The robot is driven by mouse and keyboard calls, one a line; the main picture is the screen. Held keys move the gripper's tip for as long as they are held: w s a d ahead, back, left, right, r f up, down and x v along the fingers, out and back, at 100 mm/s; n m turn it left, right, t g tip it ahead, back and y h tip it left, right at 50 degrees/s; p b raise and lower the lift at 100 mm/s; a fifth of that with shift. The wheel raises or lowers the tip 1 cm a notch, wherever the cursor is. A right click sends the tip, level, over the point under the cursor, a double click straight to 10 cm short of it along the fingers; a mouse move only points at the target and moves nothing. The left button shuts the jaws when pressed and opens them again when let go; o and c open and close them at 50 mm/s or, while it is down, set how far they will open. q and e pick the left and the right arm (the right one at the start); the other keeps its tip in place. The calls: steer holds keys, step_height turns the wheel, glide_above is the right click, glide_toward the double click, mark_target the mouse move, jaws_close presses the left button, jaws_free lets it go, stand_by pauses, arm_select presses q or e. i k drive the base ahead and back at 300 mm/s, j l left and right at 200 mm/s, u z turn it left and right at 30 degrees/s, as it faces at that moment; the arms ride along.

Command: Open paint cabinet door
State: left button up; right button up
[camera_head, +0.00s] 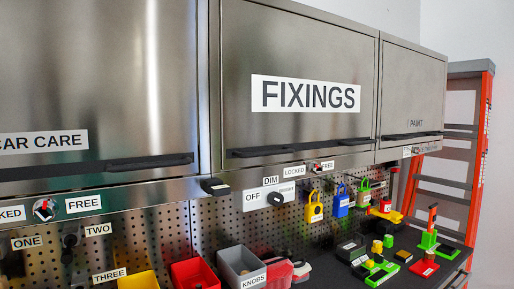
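The paint cabinet door (413,85) is the narrow steel door at the far right of the row of upper cabinets. Neither of my grippers shows in this view.
The FIXINGS door (300,65) and the CAR CARE door (95,85) beside it look shut. Padlocks (314,208) hang on the pegboard below. Coloured bins (240,266) and small items crowd the worktop (325,273). An orange stepladder (480,160) stands at the right.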

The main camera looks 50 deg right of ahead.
mark_target(413, 82)
steer(key=k+z, duration=0.1)
steer(key=z, duration=2.55)
